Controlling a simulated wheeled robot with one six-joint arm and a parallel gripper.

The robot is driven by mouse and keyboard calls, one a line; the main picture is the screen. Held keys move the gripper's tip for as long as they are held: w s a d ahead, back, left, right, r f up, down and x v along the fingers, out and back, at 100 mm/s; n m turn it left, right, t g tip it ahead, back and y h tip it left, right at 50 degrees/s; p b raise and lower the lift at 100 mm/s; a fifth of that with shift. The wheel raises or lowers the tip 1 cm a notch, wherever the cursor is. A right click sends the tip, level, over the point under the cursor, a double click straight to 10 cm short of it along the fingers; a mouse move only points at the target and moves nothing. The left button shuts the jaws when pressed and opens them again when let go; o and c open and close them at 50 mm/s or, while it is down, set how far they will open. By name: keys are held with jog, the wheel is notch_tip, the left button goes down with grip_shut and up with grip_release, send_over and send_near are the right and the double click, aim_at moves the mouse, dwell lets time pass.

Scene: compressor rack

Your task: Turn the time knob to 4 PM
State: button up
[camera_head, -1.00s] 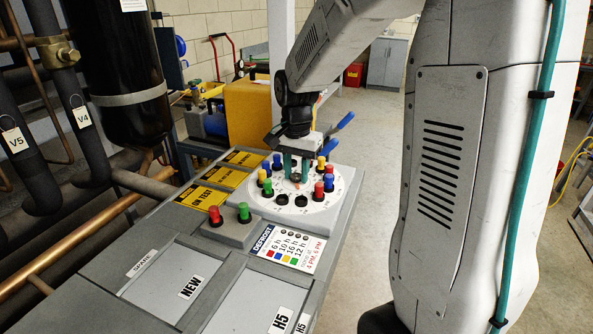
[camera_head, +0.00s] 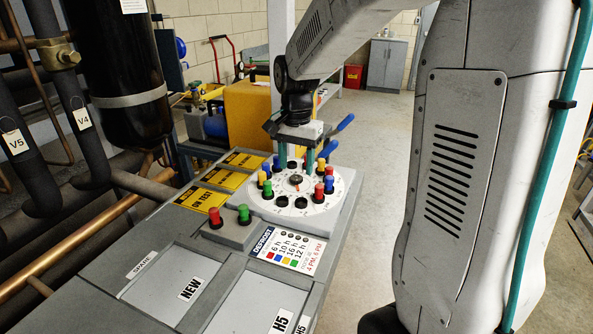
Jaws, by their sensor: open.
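The time dial (camera_head: 262,204) is a round white plate with coloured pegs around its rim and some empty dark holes. The time knob (camera_head: 295,180) is a small dark knob at the dial's centre, now in clear view. My gripper (camera_head: 296,168) points down over the far side of the dial, with its two teal fingers apart and nothing between them. The fingers appear behind and above the knob, not around it. The exact fingertip height is hard to tell. The knob's pointer direction is too small to read.
A defrost label card (camera_head: 290,248) lies in front of the dial, reading 4 PM, 6 PM in red. A small box with a red button (camera_head: 215,217) and a green button (camera_head: 244,213) stands left of it. Dark pipes and a black cylinder (camera_head: 120,70) rise at left.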

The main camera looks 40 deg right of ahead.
aim_at(296, 177)
jog(key=shift+r, duration=2.35)
